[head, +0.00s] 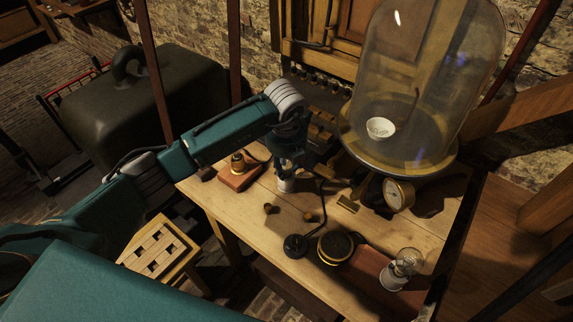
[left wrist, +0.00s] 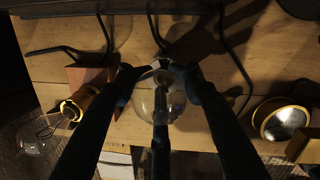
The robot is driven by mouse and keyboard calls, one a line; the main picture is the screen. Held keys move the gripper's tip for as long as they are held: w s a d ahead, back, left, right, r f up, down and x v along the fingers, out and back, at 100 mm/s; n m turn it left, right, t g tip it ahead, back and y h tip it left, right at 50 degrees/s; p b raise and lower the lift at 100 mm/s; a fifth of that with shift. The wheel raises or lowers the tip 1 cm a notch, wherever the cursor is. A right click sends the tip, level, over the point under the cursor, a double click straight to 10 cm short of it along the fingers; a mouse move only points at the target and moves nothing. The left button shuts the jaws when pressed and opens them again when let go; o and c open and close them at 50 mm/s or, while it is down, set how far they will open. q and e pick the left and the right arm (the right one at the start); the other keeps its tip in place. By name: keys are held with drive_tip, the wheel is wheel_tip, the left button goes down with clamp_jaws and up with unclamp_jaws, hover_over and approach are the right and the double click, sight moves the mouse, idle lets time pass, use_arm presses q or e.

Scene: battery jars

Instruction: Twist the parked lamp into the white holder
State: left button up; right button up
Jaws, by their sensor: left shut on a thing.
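My left gripper (head: 286,172) points down over the middle of the wooden table. It is shut on a clear glass lamp (left wrist: 160,98), which shows between the dark fingers in the left wrist view. In the head view a small whitish cylinder (head: 285,184) shows just under the fingers; I cannot tell whether it is the white holder or part of the lamp. Whether the lamp's base sits in a holder is hidden. Another glass bulb (head: 408,261) with a white round base (head: 391,281) is at the table's lower right. My right gripper is out of view.
A wooden block with a brass fitting (head: 238,170) stands left of the gripper. A black round base (head: 295,246) and a brass-rimmed disc (head: 336,248) lie in front. A bell jar (head: 425,70) and a gauge (head: 399,194) stand right. A slotted box (head: 157,250) is beside the table.

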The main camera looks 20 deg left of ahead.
use_arm(q)
drive_tip(key=shift+f, duration=0.1)
idle(0.3)
drive_tip(key=shift+f+m+b, duration=0.1)
drive_tip(key=shift+m+b, duration=0.45)
drive_tip(key=shift+m, duration=0.15)
drive_tip(key=m+h+b, duration=0.1)
drive_tip(key=m+b, duration=0.1)
drive_tip(key=m, duration=0.2)
drive_tip(key=shift+d+m+b, duration=0.1)
drive_tip(key=shift+m+b, duration=0.2)
drive_tip(key=shift+m, duration=0.2)
drive_tip(key=m+b, duration=0.2)
drive_tip(key=shift+m+h, duration=0.3)
drive_tip(key=m+b, duration=0.1)
drive_tip(key=m, duration=0.1)
drive_tip(key=shift+m+g+h+b, duration=0.3)
drive_tip(key=shift+m, duration=0.1)
drive_tip(key=shift+s+m, duration=0.1)
drive_tip(key=shift+m, duration=0.4)
